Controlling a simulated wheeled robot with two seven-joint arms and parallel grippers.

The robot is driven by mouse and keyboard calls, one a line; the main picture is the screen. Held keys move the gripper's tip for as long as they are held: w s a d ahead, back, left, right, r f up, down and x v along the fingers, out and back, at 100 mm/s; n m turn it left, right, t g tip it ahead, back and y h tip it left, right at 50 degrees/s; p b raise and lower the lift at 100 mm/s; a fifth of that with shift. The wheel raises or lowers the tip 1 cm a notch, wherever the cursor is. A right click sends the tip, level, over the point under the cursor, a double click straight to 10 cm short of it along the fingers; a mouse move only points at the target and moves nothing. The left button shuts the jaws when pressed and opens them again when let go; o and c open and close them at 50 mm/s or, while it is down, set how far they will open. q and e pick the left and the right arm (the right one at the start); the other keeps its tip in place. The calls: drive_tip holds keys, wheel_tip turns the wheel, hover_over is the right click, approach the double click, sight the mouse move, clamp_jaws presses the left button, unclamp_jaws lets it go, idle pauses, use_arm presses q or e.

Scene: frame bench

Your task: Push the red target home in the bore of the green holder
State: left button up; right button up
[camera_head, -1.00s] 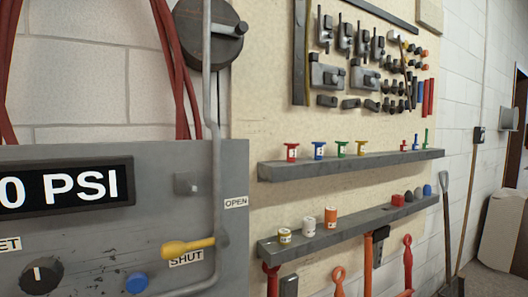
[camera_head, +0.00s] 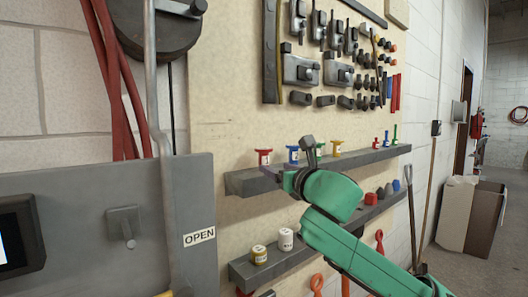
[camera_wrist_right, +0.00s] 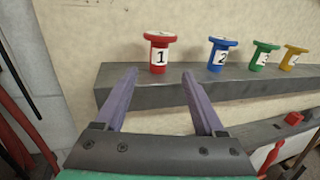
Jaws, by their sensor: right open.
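A red flanged piece labelled 1 (camera_head: 264,158) stands upright on the upper grey shelf; it also shows in the right wrist view (camera_wrist_right: 159,54). A green flanged piece labelled 3 (camera_head: 321,150) stands further right on that shelf, partly behind my right arm; it is clear in the right wrist view (camera_wrist_right: 263,56). I cannot see any bore in it. My right gripper (camera_wrist_right: 160,72) is open and empty, its two purple fingers pointing at the shelf front just below the red piece, apart from it. My left gripper is not in view.
Blue (camera_head: 294,155) and yellow (camera_head: 337,149) flanged pieces flank the green one. Small red (camera_head: 375,143), blue and green pegs stand at the shelf's right end. A lower shelf (camera_head: 262,274) holds white and yellow cylinders. A grey panel (camera_head: 110,220) stands at the left.

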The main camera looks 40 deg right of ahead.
sight(266, 163)
drive_tip(key=p+x, duration=0.1)
drive_tip(key=x, duration=0.2)
drive_tip(key=shift+w+r, duration=0.2)
drive_tip(key=shift+w+d+p, duration=0.1)
drive_tip(key=shift+w+p, duration=0.3)
drive_tip(key=shift+p, duration=0.15)
drive_tip(key=p, duration=0.1)
drive_tip(key=w+r+p, duration=0.1)
drive_tip(key=p, duration=0.1)
drive_tip(key=shift+w+d, duration=0.25)
drive_tip(key=w, duration=0.1)
drive_tip(key=w+p, duration=0.1)
drive_tip(key=w+f+p, duration=0.1)
drive_tip(key=shift+d, duration=0.4)
drive_tip(key=shift+w+f, duration=0.1)
drive_tip(key=shift+f, duration=0.15)
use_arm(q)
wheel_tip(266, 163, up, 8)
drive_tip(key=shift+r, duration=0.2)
use_arm(e)
drive_tip(key=shift+r, duration=0.1)
clamp_jaws()
